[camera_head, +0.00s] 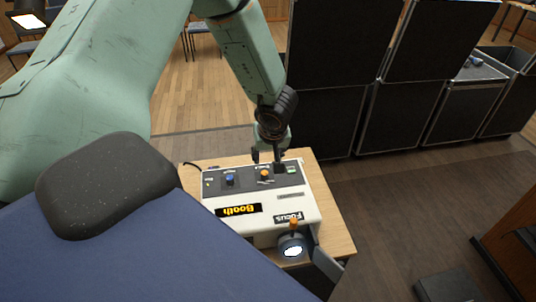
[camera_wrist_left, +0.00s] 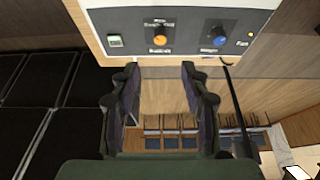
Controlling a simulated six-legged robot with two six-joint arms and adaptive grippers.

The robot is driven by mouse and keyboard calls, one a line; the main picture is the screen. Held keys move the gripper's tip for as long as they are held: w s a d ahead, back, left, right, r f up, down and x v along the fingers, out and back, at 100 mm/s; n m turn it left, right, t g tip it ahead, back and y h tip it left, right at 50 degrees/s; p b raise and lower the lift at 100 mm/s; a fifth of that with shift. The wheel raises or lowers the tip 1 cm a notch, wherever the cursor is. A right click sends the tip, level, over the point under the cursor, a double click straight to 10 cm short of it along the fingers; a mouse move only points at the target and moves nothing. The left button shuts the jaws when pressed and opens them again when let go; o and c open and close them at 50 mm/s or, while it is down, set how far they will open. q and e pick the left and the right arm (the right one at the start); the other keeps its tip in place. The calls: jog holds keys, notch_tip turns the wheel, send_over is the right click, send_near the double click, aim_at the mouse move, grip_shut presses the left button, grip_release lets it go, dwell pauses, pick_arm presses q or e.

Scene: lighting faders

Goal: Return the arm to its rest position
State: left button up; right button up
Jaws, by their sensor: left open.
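My left gripper (camera_head: 268,160) is at the back edge of the control box (camera_head: 258,218), near its orange knob (camera_head: 265,174). In the left wrist view my left gripper (camera_wrist_left: 160,75) has its two fingers apart with nothing between them. The box's dark panel (camera_wrist_left: 184,28) lies beyond the fingertips there, with the orange knob (camera_wrist_left: 160,34), a blue knob (camera_wrist_left: 220,41) and a small green-lit switch (camera_wrist_left: 115,41). Whether a finger touches the box is unclear. The right gripper is out of view.
Black cases (camera_head: 335,45) stand behind and to the right. Chairs (camera_head: 203,27) stand far back.

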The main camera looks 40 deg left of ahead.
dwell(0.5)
